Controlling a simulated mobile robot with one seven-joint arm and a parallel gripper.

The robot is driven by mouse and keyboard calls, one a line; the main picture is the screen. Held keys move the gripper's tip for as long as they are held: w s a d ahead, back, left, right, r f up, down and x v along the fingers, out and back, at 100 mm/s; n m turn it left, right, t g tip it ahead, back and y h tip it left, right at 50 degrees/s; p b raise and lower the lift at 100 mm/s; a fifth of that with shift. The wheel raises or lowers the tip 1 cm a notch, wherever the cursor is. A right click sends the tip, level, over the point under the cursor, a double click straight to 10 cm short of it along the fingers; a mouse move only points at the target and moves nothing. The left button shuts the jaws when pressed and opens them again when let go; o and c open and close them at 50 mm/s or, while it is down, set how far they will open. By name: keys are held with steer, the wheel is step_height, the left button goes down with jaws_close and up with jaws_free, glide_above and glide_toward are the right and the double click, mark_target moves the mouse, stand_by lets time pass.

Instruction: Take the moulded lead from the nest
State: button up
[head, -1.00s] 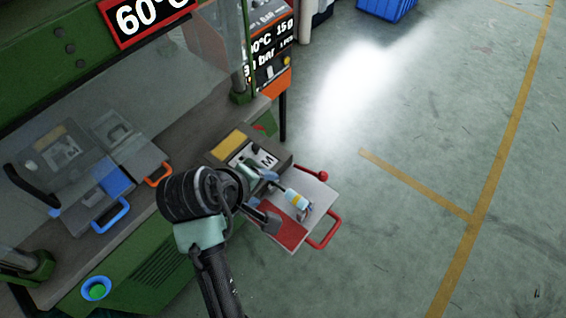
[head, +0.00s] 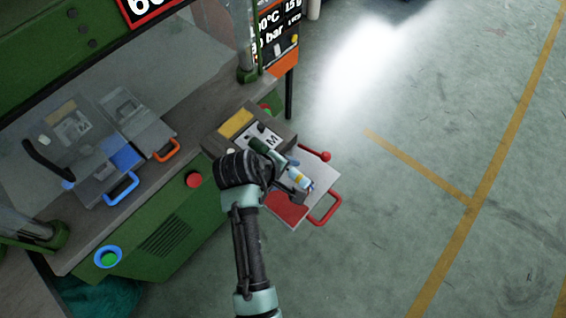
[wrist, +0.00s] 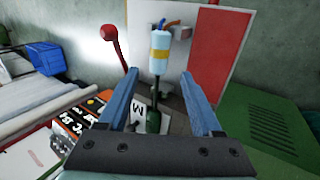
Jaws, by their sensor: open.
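The moulded lead (wrist: 160,52) has a pale blue-white body with a yellow band. In the wrist view it stands over the pale plate, with orange and blue wires at its far end and a dark cable running back from it. In the head view the lead (head: 300,179) is at the red-handled tray (head: 283,212), partly hidden by my arm. My gripper (wrist: 160,88) is open, its two blue fingers apart on either side of the lead's line. In the wrist view there is a gap between the lead and each finger. The nest under the lead is mostly hidden.
A dark block with a yellow patch (head: 235,123) and an M label (head: 272,142) adjoins the tray. A red ball knob (head: 326,156) and red handle (head: 328,208) stick out. Blue (head: 121,189) and orange (head: 167,151) handles are to the left. Floor at right is clear.

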mark_target(292, 174)
steer(key=shift+x, duration=1.55)
steer(key=shift+d, duration=0.15)
jaws_close()
